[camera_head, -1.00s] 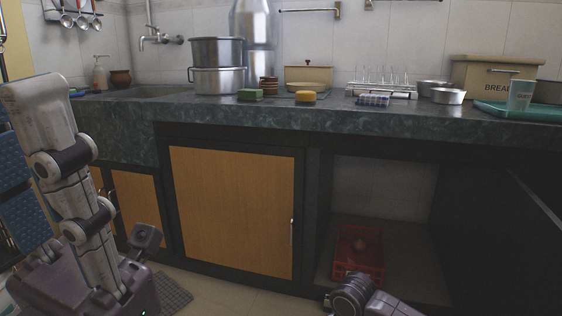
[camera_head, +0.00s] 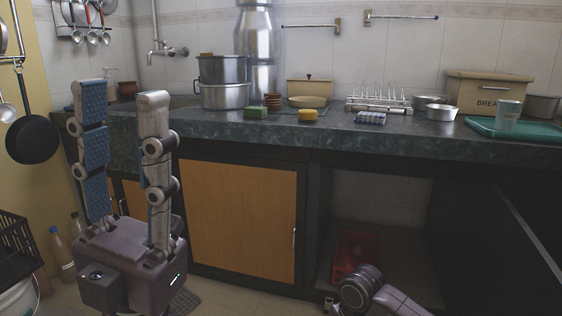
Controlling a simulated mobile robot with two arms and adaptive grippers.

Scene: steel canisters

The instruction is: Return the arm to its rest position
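My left gripper (camera_head: 123,92) stands upright at the left of the view, in front of the counter. Its two long, segmented fingers with blue inner pads point up and are spread well apart. It is open, with nothing between the fingers. Part of my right arm (camera_head: 362,288) shows at the bottom, in front of the open lower cupboard. The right gripper itself is not visible.
The dark stone counter (camera_head: 400,145) holds stacked steel pots (camera_head: 225,95), a tall steel canister (camera_head: 257,50), a dish rack (camera_head: 378,105), and a bread box (camera_head: 487,94). A red crate (camera_head: 352,250) sits in the open cupboard. A pan (camera_head: 32,139) hangs left.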

